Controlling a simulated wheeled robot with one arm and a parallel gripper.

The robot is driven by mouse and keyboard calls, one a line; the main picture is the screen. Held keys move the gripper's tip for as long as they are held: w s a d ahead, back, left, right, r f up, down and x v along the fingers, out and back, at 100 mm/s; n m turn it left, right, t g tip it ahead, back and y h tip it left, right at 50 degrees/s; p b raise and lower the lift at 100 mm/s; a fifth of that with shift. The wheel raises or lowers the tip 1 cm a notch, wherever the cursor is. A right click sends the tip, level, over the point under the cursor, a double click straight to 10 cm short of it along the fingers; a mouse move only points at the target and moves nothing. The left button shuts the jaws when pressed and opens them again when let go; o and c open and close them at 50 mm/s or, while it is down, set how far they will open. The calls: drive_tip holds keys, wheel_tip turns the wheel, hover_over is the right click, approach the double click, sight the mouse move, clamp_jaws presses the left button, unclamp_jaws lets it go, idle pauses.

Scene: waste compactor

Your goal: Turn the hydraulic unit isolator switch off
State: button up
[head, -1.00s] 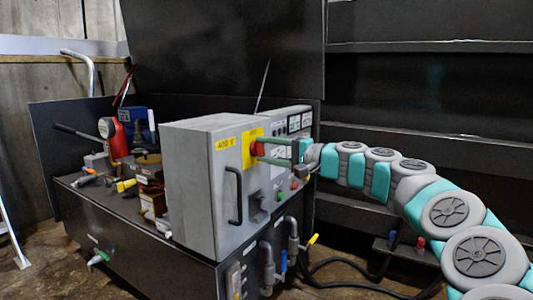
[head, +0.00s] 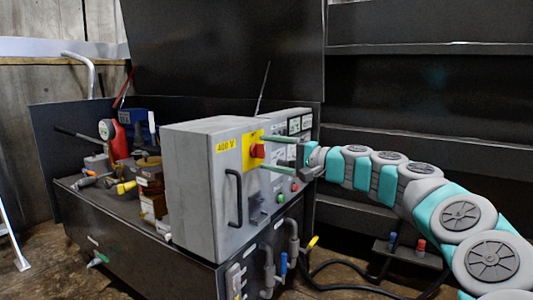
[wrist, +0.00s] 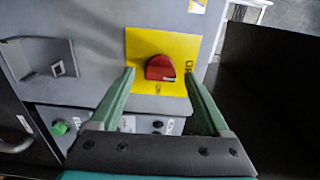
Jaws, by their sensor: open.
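The isolator switch is a red knob (head: 257,151) on a yellow plate (head: 249,140), on the grey cabinet's front. In the wrist view the red knob (wrist: 160,68) lies roughly across the yellow plate (wrist: 142,42), with a sideways dark label at its right end and a small mark below; neither reads clearly. My gripper (head: 263,152) faces the switch, its green fingers spread wide and empty. In the wrist view my gripper (wrist: 159,73) has one finger on each side of the knob, with gaps showing between.
A "400 V" label (head: 226,145) and a black handle (head: 234,198) are on the cabinet. A grey latch block (wrist: 45,62) and green button (wrist: 60,128) lie left in the wrist view. A dark wall (head: 425,95) stands behind my arm.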

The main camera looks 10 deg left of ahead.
drive_tip(key=v, duration=0.6)
drive_tip(key=shift+d+p, duration=0.3)
drive_tip(key=shift+s, duration=0.15)
drive_tip(key=s+a+f+n+g+h, duration=0.1)
drive_tip(key=s+f+n+g+h, duration=0.25)
drive_tip(key=s, duration=0.75)
drive_tip(key=s+a+f+n+g+h, duration=0.15)
drive_tip(key=s+f, duration=0.35)
drive_tip(key=s, duration=0.6)
drive_tip(key=s+d+f+m+g+h, duration=0.1)
drive_tip(key=s+d+f+g+h, duration=0.2)
drive_tip(key=s+d+f+h, duration=1.55)
drive_tip(key=s+d+r+y+p, duration=0.5)
drive_tip(key=r+p, duration=0.4)
drive_tip(key=p, duration=0.5)
drive_tip(key=shift+d+r+y, duration=0.25)
drive_tip(key=shift+d+y, duration=0.5)
drive_tip(key=shift+d, duration=0.15)
